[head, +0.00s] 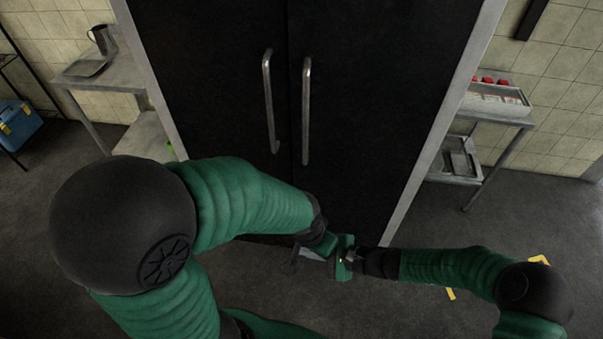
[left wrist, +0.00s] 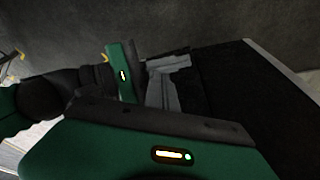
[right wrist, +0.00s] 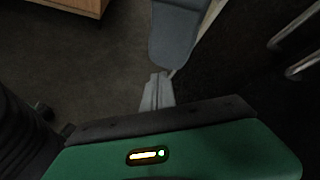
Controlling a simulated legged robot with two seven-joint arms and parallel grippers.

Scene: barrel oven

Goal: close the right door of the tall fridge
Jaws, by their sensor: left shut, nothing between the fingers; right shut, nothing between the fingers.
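The tall fridge has two black doors with vertical metal handles and a light metal frame. In the head view the right door (head: 385,90) looks flush with the left door (head: 215,75), and no gap shows at its outer edge. The right door's handle (head: 306,110) stands beside the left door's handle (head: 269,100); both handles also show in the right wrist view. My left gripper (left wrist: 168,82) and my right gripper (right wrist: 157,92) are both shut and empty. They are close together, low in front of the doors, below the handles. My arms hide the doors' lower part.
A metal table (head: 105,75) with a jug (head: 101,38) and tray stands left of the fridge. Another table (head: 490,112) with a container of red items stands at right. A blue toolbox (head: 18,125) is at far left.

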